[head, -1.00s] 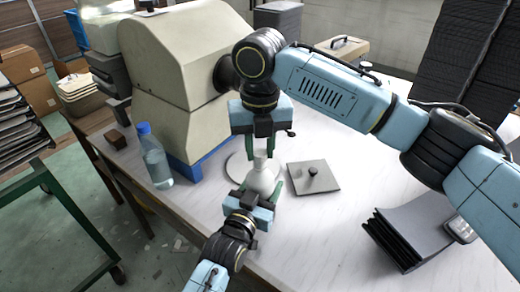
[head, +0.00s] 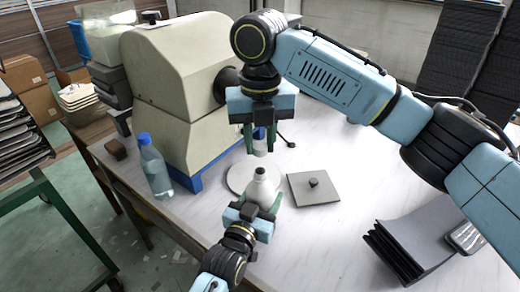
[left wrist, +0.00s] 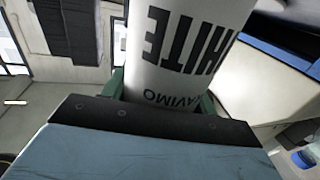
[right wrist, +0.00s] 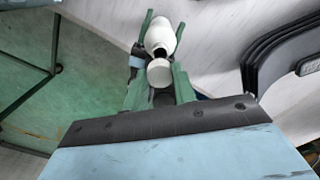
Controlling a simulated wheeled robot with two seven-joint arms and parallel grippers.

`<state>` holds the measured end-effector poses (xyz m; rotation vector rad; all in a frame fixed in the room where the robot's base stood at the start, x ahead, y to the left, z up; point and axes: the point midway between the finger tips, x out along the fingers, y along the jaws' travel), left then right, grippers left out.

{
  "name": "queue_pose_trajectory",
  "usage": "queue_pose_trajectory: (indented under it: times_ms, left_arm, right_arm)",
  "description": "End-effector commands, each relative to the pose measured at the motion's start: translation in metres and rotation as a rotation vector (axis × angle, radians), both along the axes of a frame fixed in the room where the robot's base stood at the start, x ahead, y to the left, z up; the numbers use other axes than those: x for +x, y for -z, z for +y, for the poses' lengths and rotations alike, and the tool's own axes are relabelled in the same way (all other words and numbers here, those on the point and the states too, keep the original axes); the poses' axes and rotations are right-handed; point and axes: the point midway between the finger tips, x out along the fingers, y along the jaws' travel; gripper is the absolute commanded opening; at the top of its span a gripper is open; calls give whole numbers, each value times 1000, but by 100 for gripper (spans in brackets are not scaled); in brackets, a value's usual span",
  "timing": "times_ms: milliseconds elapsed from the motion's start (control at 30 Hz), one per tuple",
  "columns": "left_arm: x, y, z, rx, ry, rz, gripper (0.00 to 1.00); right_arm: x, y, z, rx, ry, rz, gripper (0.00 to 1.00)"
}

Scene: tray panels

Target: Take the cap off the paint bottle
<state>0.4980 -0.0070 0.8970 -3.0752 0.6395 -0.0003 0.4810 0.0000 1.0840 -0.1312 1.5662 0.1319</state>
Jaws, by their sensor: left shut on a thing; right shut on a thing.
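The white paint bottle (head: 262,187) stands upright in the head view, its narrow dark-topped neck uncovered. My left gripper (head: 263,203) is shut on the bottle's body; the left wrist view shows the bottle's printed side (left wrist: 185,50) close up. My right gripper (head: 260,148) is above the bottle, shut on the pale cap (head: 260,147), which is apart from the neck. In the right wrist view the cap (right wrist: 159,73) sits between the green fingers, with the bottle (right wrist: 160,34) beyond it.
A round pale disc (head: 236,177) lies beside the bottle. A grey square plate with a knob (head: 314,190) lies to the right. A clear blue-capped bottle (head: 155,168) stands left, by a large beige machine (head: 180,70). Dark folded panels (head: 412,238) stand at the right.

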Motion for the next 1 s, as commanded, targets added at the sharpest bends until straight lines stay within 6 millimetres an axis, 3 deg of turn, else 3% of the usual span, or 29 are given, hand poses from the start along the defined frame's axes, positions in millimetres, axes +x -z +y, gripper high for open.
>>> queue_pose_trajectory:
  times_ms: [167,200,367,733,1000]
  left_arm:
    - [0,1,0,1,0,1,0]
    - [0,1,0,1,0,1,61]
    - [0,1,0,0,0,1,82]
    - [-5,0,2,0,0,1,83]
    - [-50,0,21,2,1,4,83]
  right_arm:
    - [0,0,0,0,0,2,0]
    - [0,0,0,0,0,1,0]
    - [0,0,0,0,1,1,0]
    - [0,-1,0,0,1,1,0]
    - [0,-10,0,0,1,1,0]
